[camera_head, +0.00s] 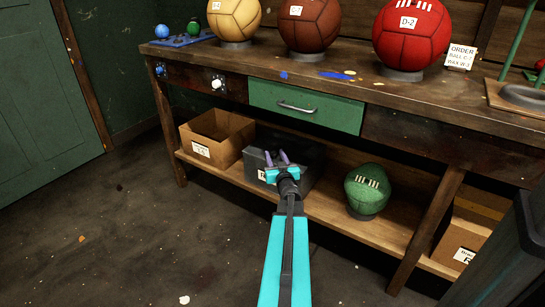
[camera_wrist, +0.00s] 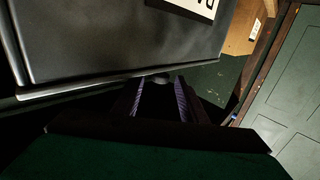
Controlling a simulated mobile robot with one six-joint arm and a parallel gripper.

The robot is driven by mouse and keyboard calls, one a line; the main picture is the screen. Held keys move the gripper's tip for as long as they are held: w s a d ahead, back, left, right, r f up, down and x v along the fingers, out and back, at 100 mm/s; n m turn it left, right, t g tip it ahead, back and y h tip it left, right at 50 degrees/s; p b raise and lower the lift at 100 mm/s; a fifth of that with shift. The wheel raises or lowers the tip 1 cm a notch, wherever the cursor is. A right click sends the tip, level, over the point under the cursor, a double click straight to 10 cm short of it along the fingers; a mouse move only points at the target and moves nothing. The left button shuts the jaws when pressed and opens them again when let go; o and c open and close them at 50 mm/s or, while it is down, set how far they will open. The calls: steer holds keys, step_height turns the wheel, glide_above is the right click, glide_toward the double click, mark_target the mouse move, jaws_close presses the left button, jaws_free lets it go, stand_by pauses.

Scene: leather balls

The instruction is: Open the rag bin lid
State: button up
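The rag bin (camera_head: 305,168) is a dark grey box with a white label, on the lower shelf under the workbench. Its front and label are partly hidden behind my gripper (camera_head: 277,158). In the wrist view the bin (camera_wrist: 110,40) fills the upper left, seen roughly upside down, with part of its label showing. A pale-edged lid rim (camera_wrist: 80,88) runs along it and looks down. My gripper (camera_wrist: 158,98) has its two purple-padded fingers apart, pointing at this rim. A small dark rounded piece shows at the rim between the fingertips; contact cannot be told.
A green drawer (camera_head: 305,107) is above the bin. An open cardboard box (camera_head: 215,137) stands left of it, a green ball (camera_head: 367,190) right. The lower shelf (camera_head: 330,212) edge runs in front. The floor at left is clear.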

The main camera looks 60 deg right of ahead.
steer(key=shift+x, duration=1.15)
jaws_close()
steer(key=shift+a, duration=0.5)
steer(key=shift+w+d+r, duration=0.1)
steer(key=shift+d+r, duration=0.05)
steer(key=shift+d, duration=0.2)
steer(key=shift+w+r, duration=0.1)
